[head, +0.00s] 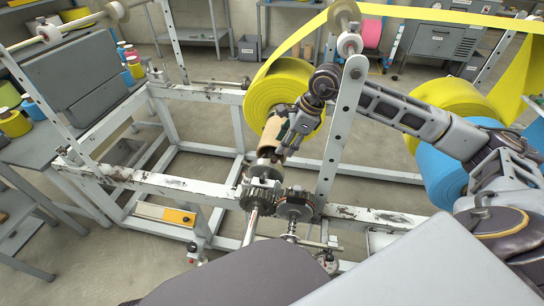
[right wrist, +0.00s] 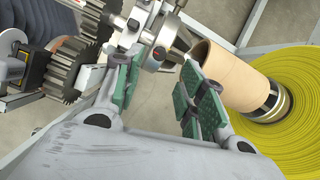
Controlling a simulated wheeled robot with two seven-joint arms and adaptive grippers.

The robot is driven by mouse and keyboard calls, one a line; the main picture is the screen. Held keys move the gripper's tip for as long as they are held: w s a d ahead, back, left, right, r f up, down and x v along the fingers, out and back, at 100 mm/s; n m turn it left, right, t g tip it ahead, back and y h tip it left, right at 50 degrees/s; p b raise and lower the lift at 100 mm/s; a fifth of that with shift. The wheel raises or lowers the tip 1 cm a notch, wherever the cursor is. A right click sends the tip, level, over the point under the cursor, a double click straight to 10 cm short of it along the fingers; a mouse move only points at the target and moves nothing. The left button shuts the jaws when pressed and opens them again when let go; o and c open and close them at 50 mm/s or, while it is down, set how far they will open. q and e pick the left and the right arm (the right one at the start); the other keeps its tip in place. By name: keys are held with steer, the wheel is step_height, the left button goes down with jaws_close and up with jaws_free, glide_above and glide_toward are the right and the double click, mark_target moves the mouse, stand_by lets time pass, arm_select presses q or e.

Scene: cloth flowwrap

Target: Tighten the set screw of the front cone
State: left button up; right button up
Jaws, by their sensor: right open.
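The front cone (head: 264,168) is a metal collar on the shaft, just in front of the cardboard core (head: 273,130) of the yellow roll (head: 272,92). In the right wrist view the cone (right wrist: 150,42) shows as bright metal beyond the fingertips, with small dark round fittings on it; I cannot tell surely which is the set screw. My right gripper (head: 287,138) is beside the core and cone, above the shaft. In the right wrist view the gripper (right wrist: 163,65) is open, its green pads apart with nothing between them. My left gripper is out of view.
Meshed gears (head: 262,194) stand close in front of the cone, on the white frame (head: 375,217). An upright perforated post (head: 341,130) rises right of the roll. A yellow web (head: 440,16) runs overhead. A blue roll (head: 440,168) is at the right.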

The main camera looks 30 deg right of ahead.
mark_target(275, 160)
stand_by(0.3)
steer(key=shift+b+x, duration=0.65)
steer(key=shift+x, duration=2.8)
steer(key=shift+f, duration=0.3)
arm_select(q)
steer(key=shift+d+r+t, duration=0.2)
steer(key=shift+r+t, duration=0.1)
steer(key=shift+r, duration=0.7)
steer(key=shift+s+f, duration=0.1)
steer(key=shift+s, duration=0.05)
arm_select(e)
jaws_close()
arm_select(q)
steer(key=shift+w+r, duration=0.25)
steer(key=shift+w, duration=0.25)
